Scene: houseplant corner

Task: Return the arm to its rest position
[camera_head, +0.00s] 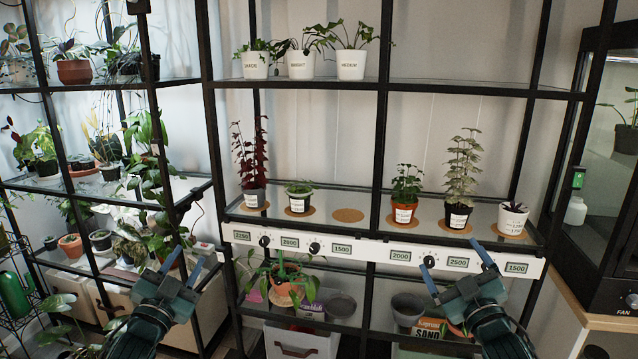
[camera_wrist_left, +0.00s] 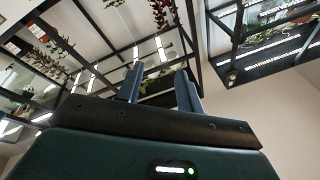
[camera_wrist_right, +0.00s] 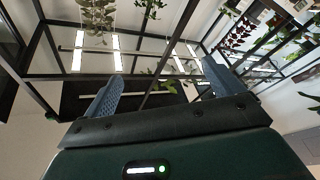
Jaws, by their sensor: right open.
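My left gripper (camera_head: 184,264) is in front of the shelf's lower left part in the head view. Its two blue fingers stand apart with nothing between them, and the left wrist view shows the same gap (camera_wrist_left: 159,88). My right gripper (camera_head: 456,262) is in front of the label strip, below the right half of the middle shelf. Its fingers are spread wider and empty, as the right wrist view also shows (camera_wrist_right: 163,88). Both grippers point up and toward the shelves. Neither holds a plant or pot.
The middle glass shelf (camera_head: 337,226) carries several potted plants on cork discs; one cork disc (camera_head: 347,215) is bare. A dial strip (camera_head: 370,249) runs along its front. A lower shelf holds a leafy plant (camera_head: 284,283) and grey bowls (camera_head: 340,304). A black cabinet (camera_head: 606,253) stands right.

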